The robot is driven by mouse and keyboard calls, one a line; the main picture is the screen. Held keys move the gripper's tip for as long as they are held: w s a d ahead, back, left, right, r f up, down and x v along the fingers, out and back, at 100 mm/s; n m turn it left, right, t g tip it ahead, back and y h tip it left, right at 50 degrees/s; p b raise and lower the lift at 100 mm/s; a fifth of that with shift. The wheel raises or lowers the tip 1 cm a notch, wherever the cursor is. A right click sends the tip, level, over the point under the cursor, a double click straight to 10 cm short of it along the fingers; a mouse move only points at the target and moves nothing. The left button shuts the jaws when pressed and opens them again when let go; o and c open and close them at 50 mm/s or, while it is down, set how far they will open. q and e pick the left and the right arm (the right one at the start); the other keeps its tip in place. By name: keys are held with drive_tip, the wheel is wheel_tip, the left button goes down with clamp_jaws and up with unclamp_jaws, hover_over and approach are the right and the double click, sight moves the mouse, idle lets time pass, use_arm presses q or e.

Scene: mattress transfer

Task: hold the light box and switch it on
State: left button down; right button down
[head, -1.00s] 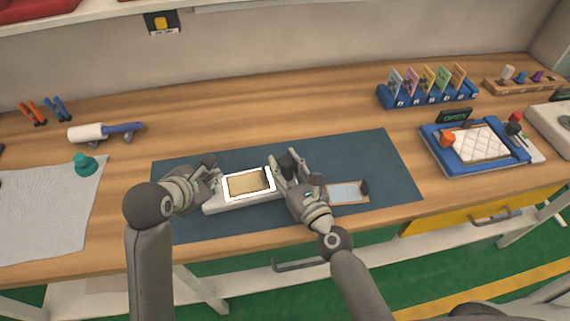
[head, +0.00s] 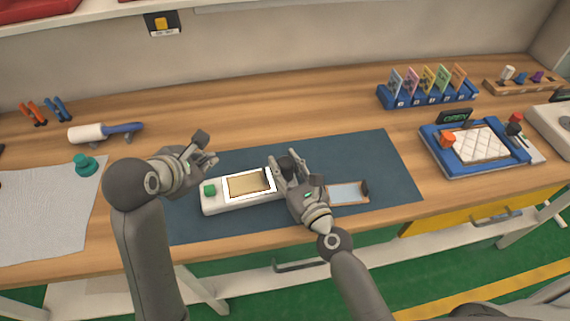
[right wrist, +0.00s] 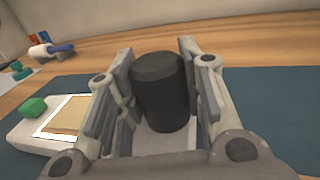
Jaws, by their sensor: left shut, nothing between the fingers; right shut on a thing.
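The white light box (head: 240,204) lies on the dark mat, with a green button (head: 209,190) at its left end and a bright white border around a tan panel (head: 247,183). Its left part also shows in the right wrist view (right wrist: 28,135). My right gripper (head: 291,162) is shut on the dark upright handle (right wrist: 162,92) at the box's right end. My left gripper (head: 208,151) is shut and empty, above and behind the green button, apart from the box.
The dark mat (head: 375,155) has free room behind the box. A small framed pane (head: 345,193) lies just right of my right gripper. A blue card rack (head: 428,97) and a blue tray (head: 432,142) stand to the right. A roller (head: 88,133) and teal knob (head: 84,164) are at left.

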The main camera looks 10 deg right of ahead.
drive_tip(key=shift+r, duration=0.1)
drive_tip(key=c, duration=0.9)
unclamp_jaws()
